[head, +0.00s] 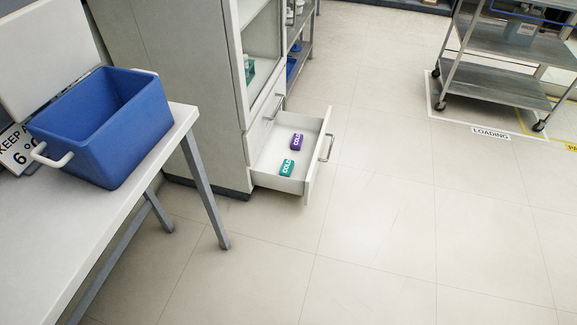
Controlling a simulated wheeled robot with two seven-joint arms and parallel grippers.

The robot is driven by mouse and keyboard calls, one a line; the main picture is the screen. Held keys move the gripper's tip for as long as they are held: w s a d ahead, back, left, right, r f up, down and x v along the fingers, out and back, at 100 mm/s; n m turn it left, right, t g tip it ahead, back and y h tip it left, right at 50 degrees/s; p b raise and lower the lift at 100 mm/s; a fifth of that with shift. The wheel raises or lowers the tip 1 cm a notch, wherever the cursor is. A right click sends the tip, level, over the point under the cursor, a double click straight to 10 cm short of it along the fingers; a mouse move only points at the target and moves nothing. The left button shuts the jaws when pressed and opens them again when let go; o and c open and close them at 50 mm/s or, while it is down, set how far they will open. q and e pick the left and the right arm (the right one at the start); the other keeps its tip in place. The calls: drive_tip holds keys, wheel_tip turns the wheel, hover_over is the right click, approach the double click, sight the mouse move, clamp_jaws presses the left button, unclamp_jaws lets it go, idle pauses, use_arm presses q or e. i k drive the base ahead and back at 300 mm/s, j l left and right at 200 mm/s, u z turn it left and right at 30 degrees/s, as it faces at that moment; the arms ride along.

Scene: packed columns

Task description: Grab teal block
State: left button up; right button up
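A teal block (287,168) with white lettering lies in an open white drawer (309,187) low on the cabinet, near the drawer's front left corner. A purple block (297,142), also lettered, lies behind it in the same drawer, apart from it. Neither of my grippers shows in the head view.
A table (150,180) at left bears a blue bin (125,125) with its white lid raised. The tall cabinet (190,80) stands behind the drawer. A metal cart (500,85) stands back right by a LOADING floor mark. The floor (400,220) in front and right is clear.

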sight(286, 169)
drive_tip(key=i+l+u, duration=0.15)
drive_tip(key=u, duration=0.5)
drive_tip(key=i+l+u, duration=0.15)
drive_tip(key=l, duration=0.15)
drive_tip(key=i+l+u, duration=0.15)
drive_tip(key=l, duration=0.15)
drive_tip(key=l+u, duration=0.15)
drive_tip(key=l, duration=0.15)
drive_tip(key=i+l, duration=0.15)
drive_tip(key=l, duration=0.3)
drive_tip(key=i+l+u, duration=0.1)
drive_tip(key=l, duration=0.35)
drive_tip(key=i+l, duration=0.15)
drive_tip(key=l, duration=0.3)
drive_tip(key=i+l, duration=0.1)
drive_tip(key=l, duration=0.35)
drive_tip(key=i+l+u, duration=0.1)
drive_tip(key=l, duration=0.35)
drive_tip(key=i+l, duration=0.15)
drive_tip(key=l, duration=0.3)
drive_tip(key=i+l, duration=0.1)
drive_tip(key=l, duration=0.35)
drive_tip(key=u, duration=0.05)
